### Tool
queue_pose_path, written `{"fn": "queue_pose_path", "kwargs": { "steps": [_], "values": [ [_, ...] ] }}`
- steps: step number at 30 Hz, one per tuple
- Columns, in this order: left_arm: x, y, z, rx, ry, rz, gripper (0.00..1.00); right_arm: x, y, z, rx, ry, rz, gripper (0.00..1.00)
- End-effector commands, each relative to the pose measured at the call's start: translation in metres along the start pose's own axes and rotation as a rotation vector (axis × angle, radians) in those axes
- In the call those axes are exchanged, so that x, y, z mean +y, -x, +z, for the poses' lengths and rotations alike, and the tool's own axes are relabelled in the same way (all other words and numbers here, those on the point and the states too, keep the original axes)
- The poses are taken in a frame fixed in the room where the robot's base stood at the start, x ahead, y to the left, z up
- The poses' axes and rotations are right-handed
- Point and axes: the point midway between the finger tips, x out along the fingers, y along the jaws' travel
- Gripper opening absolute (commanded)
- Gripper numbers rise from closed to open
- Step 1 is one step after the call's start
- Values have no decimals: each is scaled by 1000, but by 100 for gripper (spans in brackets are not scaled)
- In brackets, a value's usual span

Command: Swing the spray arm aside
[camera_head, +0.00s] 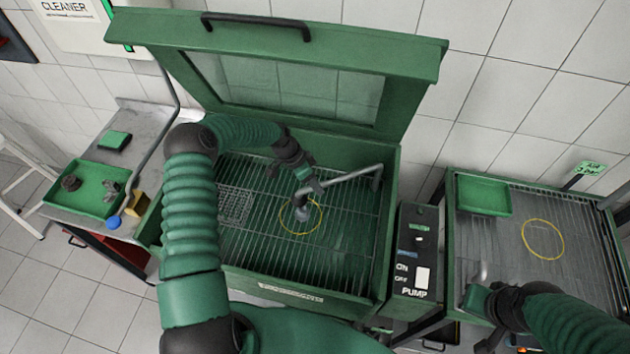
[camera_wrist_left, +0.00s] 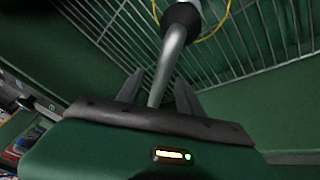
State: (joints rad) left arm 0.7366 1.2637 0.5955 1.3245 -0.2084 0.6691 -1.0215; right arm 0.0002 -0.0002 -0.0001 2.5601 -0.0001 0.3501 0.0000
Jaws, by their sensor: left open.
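The spray arm (camera_head: 345,176) is a grey bent pipe that reaches from the right wall of the green wash basin toward its middle. Its dark nozzle head with a pale tip (camera_head: 302,212) hangs over a yellow ring (camera_head: 318,222) on the basin grate. My left gripper (camera_head: 307,187) is at the free end of the pipe, just above the nozzle. In the left wrist view the pipe (camera_wrist_left: 168,62) runs between the two spread fingers (camera_wrist_left: 160,92); contact cannot be told. My right gripper (camera_head: 480,292) is low at the right, by the side table; its fingers are unclear.
The basin lid (camera_head: 275,35) stands open behind. A pump switch box (camera_head: 414,250) stands right of the basin. The right grate table holds a green tray (camera_head: 483,195) and another yellow ring (camera_head: 543,238). A green tray with parts (camera_head: 92,190) lies at the left.

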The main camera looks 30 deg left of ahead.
Motion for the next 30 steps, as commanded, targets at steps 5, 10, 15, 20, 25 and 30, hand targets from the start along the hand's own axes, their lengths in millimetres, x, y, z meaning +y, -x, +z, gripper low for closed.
{"fn": "queue_pose_path", "kwargs": {
  "steps": [5, 10, 15, 20, 25, 30],
  "values": [
    [0, -2, 0, -1, 0, -1, 43, 0, 0, 0, 0, 0, 0, 0],
    [0, -1, 0, 0, 0, -2, 29, 0, 0, 0, 0, 0, 0, 0],
    [0, -1, -1, 0, 0, -3, 7, 0, 0, 0, 0, 0, 0, 0],
    [0, 0, -1, 1, 0, -2, 0, 0, 0, 0, 0, 0, 0, 0],
    [-1, 0, -1, 2, 0, -2, 0, 0, 0, 0, 0, 0, 0, 0],
    [-1, 0, -2, 3, 0, -4, 0, 0, 0, 0, 0, 0, 0, 0]
  ]
}}
